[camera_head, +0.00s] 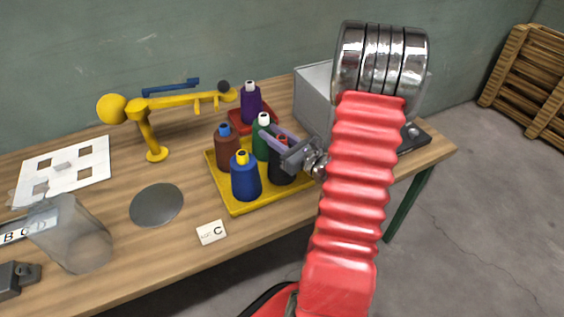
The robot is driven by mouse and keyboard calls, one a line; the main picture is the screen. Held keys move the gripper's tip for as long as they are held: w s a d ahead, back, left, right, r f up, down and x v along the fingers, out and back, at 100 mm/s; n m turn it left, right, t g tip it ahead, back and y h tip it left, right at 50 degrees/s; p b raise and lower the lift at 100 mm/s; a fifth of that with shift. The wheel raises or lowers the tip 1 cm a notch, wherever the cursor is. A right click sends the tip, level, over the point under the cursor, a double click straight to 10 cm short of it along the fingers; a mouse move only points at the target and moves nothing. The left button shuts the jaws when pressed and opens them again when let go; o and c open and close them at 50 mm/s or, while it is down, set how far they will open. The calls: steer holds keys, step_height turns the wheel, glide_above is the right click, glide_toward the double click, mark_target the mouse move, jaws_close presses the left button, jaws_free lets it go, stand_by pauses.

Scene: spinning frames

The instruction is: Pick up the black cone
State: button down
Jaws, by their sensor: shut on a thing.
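The black cone (281,172) has a red tip and is upright at the right side of the yellow tray (240,208). My gripper (279,143) reaches in from the right and is shut on the black cone near its top. One finger lies along the cone's far side, between it and the green cone (261,146). The gripper hides part of the black cone's upper body. I cannot tell whether its base touches the tray.
Blue (245,182), brown (228,150) and green cones stand close by on the yellow tray. A purple cone (251,103) stands on a red tray behind. A yellow balance arm (170,105) is at left. A grey box (313,95) stands behind my arm.

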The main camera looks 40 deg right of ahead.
stand_by(0.4)
step_height(320, 180, up, 10)
stand_by(0.8)
stand_by(0.6)
